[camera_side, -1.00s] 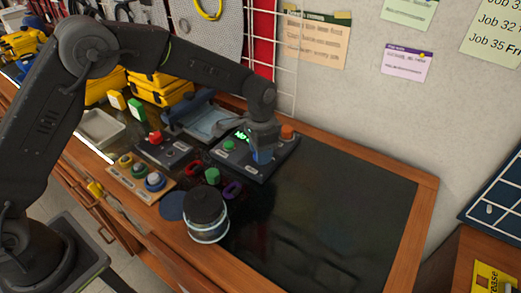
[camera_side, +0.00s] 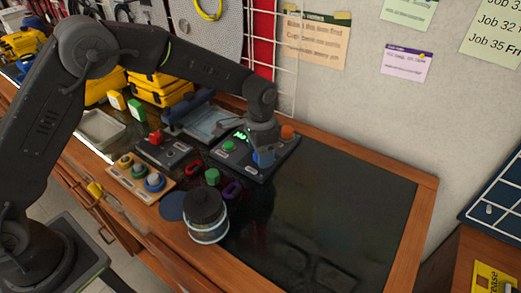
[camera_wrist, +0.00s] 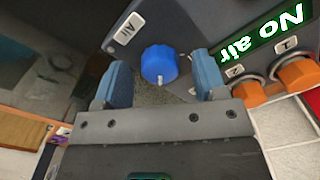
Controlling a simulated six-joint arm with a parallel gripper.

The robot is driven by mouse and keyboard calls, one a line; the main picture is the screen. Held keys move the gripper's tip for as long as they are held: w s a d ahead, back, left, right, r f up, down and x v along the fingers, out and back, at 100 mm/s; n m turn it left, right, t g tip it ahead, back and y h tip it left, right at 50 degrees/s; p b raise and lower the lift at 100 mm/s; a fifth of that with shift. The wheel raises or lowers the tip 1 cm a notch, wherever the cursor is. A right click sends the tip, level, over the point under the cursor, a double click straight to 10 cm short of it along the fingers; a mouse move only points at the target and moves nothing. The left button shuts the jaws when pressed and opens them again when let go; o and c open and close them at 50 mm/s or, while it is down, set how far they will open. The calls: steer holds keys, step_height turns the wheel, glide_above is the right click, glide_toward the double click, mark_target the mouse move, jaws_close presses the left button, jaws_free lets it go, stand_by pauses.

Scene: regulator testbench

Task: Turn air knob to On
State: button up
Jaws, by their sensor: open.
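The blue air knob (camera_wrist: 160,64) sits on the dark control panel (camera_wrist: 205,20), with a pale pointer mark on its lower edge in the wrist view. A label reading "Air" (camera_wrist: 125,33) is beside it. The green display (camera_wrist: 280,27) reads "No air". My gripper (camera_wrist: 163,80) is open, with one blue finger on each side of the knob and a visible gap to each. In the side view my gripper (camera_side: 263,158) is low over the panel (camera_side: 240,165) and hides the knob.
The panel also carries orange knobs (camera_wrist: 298,76) labelled 1 and 2, close to the right finger. In the side view a green button (camera_side: 228,146) is at the panel's left. A lidded jar (camera_side: 206,215) stands in front. The dark mat (camera_side: 340,200) is clear to the right.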

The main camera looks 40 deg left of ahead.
step_height(320, 180, up, 14)
stand_by(0.5)
steer(key=s+a+r+n+t, duration=0.25)
steer(key=s+a+r, duration=0.25)
steer(key=s, duration=0.5)
steer(key=s+a+r+n+t, duration=0.25)
steer(key=s+a+r, duration=0.2)
steer(key=s, duration=0.65)
steer(key=s+a+f+n, duration=0.2)
steer(key=s+a+f, duration=0.1)
steer(key=s, duration=0.4)
steer(key=shift+s+f+t, duration=0.3)
steer(key=shift+s+f, duration=0.05)
steer(key=shift+f, duration=0.25)
steer(key=shift+d, duration=0.1)
steer(key=shift+c, duration=0.5)
